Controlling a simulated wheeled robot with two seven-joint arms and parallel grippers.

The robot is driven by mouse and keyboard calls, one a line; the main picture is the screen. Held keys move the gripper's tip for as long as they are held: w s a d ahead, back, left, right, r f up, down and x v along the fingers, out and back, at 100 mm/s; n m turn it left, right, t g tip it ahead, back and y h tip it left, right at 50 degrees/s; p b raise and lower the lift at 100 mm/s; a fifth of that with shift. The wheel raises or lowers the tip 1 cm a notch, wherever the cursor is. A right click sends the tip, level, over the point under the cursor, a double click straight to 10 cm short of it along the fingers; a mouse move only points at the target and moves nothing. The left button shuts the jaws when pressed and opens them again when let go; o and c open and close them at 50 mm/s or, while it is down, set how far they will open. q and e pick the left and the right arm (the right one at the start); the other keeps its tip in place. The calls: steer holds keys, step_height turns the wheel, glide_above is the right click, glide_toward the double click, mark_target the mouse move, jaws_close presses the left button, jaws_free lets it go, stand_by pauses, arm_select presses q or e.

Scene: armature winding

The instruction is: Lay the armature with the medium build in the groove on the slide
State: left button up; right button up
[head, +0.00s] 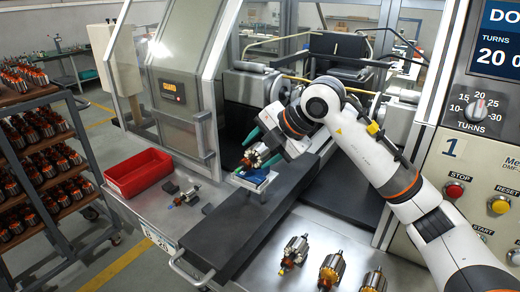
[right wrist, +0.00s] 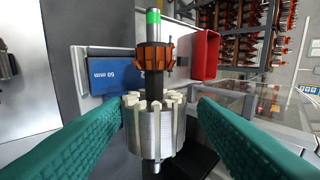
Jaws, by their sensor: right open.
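An armature with a silver slotted core (right wrist: 155,135), a copper-orange commutator and a green shaft end stands large between the fingers in the right wrist view. In the head view this armature (head: 256,157) is over the blue block of the slide (head: 257,179). My right gripper (head: 248,152) is open, with one teal finger on each side of the core in the right wrist view (right wrist: 160,106). The slide's blue block (right wrist: 106,73) shows behind the armature. The groove is mostly hidden, and I cannot tell whether the shaft rests in it. My left gripper is not in view.
Three armatures (head: 332,269) stand on the metal table at the front. A red bin (head: 139,174) and a small part with a blue end (head: 186,197) are at the left. A dark rail (head: 240,235) crosses the table. A control panel (head: 490,150) is at the right.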

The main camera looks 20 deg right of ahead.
steer(key=shift+s+d+f, duration=0.1)
steer(key=shift+s+f, duration=0.05)
steer(key=shift+f, duration=0.5)
steer(key=shift+s+d+r, duration=0.1)
steer(key=shift+d+r, duration=0.05)
steer(key=shift+r, duration=0.2)
steer(key=p+v, duration=0.4)
steer(key=v, duration=0.8)
steer(key=shift+w+a+r, duration=0.2)
steer(key=shift+w, duration=0.05)
steer(key=shift+a, duration=0.1)
